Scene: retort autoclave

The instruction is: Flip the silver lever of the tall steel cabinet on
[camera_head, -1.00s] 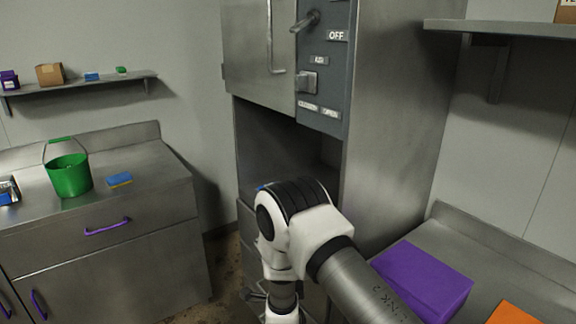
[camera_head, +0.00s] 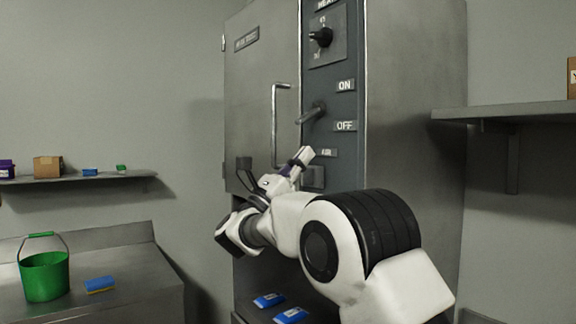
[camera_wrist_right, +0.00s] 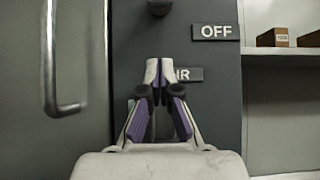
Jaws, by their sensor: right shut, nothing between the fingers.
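The silver lever (camera_head: 311,114) sticks out of the dark control panel of the tall steel cabinet (camera_head: 415,130). It slants down to the left, with its tip about level with the OFF label (camera_head: 345,126) and below the ON label (camera_head: 345,86). In the right wrist view the lever's dark rounded end (camera_wrist_right: 159,6) is cut by the top edge. My right gripper (camera_head: 304,156) is shut and empty, in front of the panel below the lever and apart from it. In the wrist view its fingertips (camera_wrist_right: 158,70) partly cover the AIR label (camera_wrist_right: 188,74). My left gripper is out of view.
The cabinet door has a long vertical handle (camera_head: 275,125) left of the lever. A black knob (camera_head: 321,38) sits above it on the panel. A wall shelf (camera_head: 510,114) stands out at the right. A green bucket (camera_head: 44,278) stands on the left counter.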

